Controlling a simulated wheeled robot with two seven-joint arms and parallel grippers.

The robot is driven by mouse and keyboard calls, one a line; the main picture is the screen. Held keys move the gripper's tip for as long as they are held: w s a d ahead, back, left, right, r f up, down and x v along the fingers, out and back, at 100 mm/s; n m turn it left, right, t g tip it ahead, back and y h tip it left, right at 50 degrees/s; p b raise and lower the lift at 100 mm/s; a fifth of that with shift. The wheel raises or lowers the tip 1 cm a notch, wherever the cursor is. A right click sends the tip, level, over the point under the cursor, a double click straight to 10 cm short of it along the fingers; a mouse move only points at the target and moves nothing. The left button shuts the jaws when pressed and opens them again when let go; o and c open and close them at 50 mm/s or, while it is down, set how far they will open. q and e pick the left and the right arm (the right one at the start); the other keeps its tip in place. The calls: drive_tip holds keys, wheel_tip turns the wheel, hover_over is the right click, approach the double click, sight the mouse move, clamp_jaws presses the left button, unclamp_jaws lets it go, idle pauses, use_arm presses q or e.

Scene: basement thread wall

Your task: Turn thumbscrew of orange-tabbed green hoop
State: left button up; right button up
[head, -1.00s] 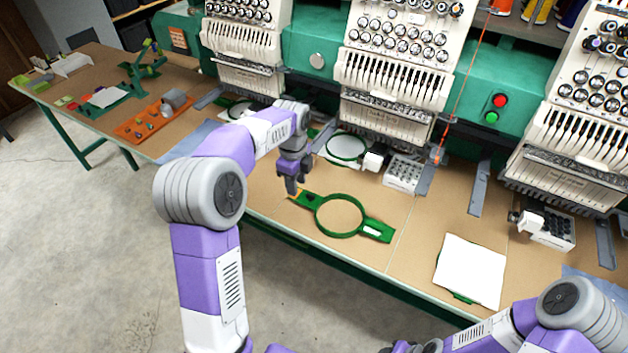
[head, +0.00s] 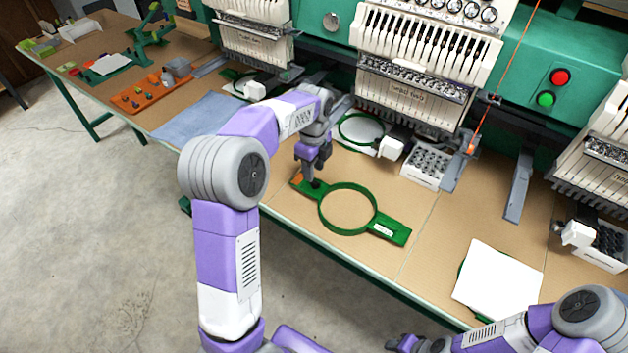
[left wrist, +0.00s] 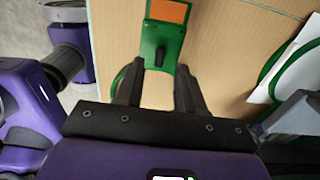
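The green hoop (head: 400,236) lies flat on the tan table, with a bracket at each end of its ring. Its orange tab (head: 297,179) is at the left end and also shows at the top of the left wrist view (left wrist: 168,11). The dark thumbscrew (left wrist: 160,52) stands on the green bracket beside the tab. My left gripper (head: 313,181) points down over this end. In the left wrist view its two fingers (left wrist: 160,66) are apart, with the thumbscrew in line with the gap between their tips. Contact cannot be told. My right gripper (head: 402,342) is partly visible at the bottom edge.
Another green hoop with white fabric (head: 360,130) lies behind, under the embroidery machine (head: 415,80). A white box of bobbins (head: 425,168) stands to its right. A white sheet (head: 498,280) lies at the front right. Bare table surrounds the orange-tabbed hoop.

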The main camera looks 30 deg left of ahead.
sight(315, 185)
use_arm(q)
wheel_tip(315, 185, down, 5)
drive_tip(key=shift+r+b, duration=0.2)
drive_tip(key=shift+b, duration=0.45)
drive_tip(key=shift+c, duration=0.4)
clamp_jaws()
